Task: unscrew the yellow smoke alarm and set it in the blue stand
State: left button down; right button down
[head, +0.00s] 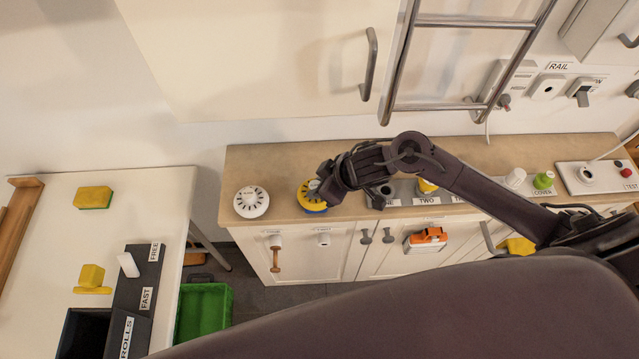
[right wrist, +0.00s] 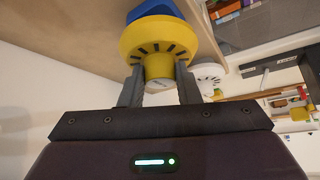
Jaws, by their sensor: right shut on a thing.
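The yellow smoke alarm (head: 308,191) is at the left part of the wooden counter, facing outward with dark slots around its face. The blue stand (head: 318,209) shows as a blue edge directly under it. In the right wrist view the alarm (right wrist: 132,40) has the blue stand (right wrist: 155,9) right behind it; they look touching, but I cannot tell how deep it sits. My right gripper (head: 325,186) is shut on the alarm's raised yellow centre, one finger on each side (right wrist: 160,82). My left gripper is not in view.
A white smoke alarm (head: 251,201) stands just left on the counter (head: 275,160). Grey labelled holders (head: 405,190) are to the right, partly behind my right arm. A metal rail frame (head: 460,22) hangs above. A white table (head: 130,205) and green crate (head: 215,300) are at left.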

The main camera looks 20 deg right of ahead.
jog(key=shift+f+b, duration=0.7)
jog(key=shift+f, duration=0.4)
jog(key=c, duration=1)
grip_release()
jog(key=shift+r, duration=0.1)
jog(key=v, duration=0.7)
jog(key=shift+s+r, duration=0.25)
